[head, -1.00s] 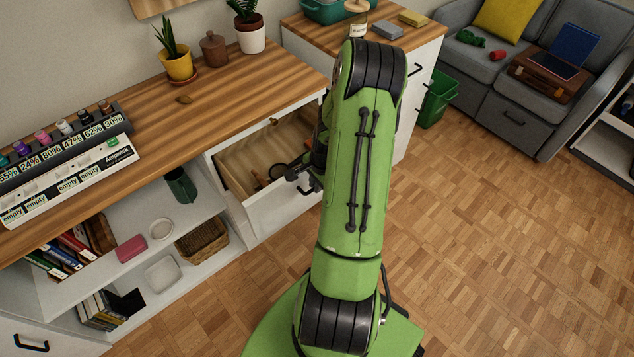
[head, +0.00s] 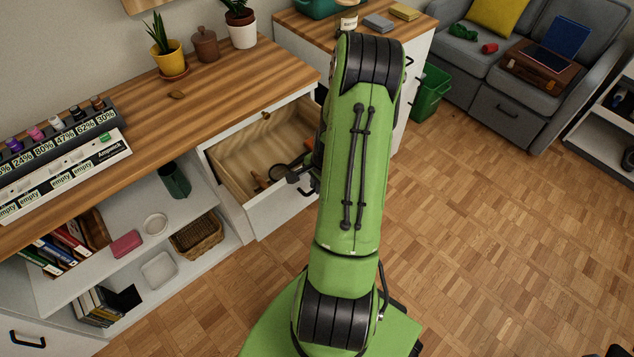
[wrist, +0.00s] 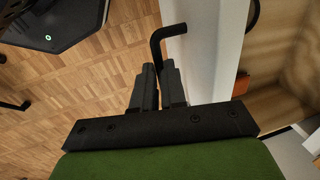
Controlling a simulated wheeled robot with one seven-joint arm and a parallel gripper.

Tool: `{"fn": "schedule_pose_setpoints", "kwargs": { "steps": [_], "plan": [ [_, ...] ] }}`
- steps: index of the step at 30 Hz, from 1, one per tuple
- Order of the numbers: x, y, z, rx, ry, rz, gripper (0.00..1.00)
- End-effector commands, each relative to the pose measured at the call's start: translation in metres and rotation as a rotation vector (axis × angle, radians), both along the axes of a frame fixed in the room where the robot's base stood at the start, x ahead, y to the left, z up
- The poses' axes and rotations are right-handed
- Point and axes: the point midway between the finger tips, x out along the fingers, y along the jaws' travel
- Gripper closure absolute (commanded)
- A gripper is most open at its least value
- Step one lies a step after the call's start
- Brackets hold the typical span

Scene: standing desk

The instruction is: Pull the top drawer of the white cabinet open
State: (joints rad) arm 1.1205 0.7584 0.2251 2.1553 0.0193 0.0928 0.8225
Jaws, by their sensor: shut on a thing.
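The top drawer of the white cabinet stands open under the wooden desktop, and its bare wooden inside (head: 232,160) shows in the head view. In the wrist view its white front panel (wrist: 217,45) runs up the picture, with the wooden inside to its right. The bent black handle (wrist: 166,33) sticks out from the front panel. My gripper (wrist: 158,80) is shut on this handle, outside the drawer. The fingers partly cover the handle. In the head view my green arm hides much of the drawer front and the gripper.
A dark round-ended tool (head: 279,172) and some small brown things lie in the drawer. Open shelves with a basket (head: 197,235) are left of it. Parquet floor (head: 470,230) is clear to the right. A green bin (head: 431,92) and a grey sofa stand behind.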

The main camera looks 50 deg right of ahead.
Motion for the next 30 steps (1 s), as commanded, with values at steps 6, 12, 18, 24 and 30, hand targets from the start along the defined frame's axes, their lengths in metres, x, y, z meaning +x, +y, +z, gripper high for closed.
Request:
{"fn": "schedule_pose_setpoints", "kwargs": {
  "steps": [6,12,18,24,30],
  "plan": [
    [-0.001,0.0,0.0,0.0,0.003,0.0,0.64],
    [-0.001,0.0,-0.001,0.001,0.003,0.0,0.63],
    [-0.003,0.0,0.016,-0.003,0.003,0.0,0.63],
    [-0.013,0.002,0.072,-0.005,0.0,0.0,0.63],
    [-0.024,0.005,0.125,-0.004,0.002,0.0,0.63]
  ]
}}
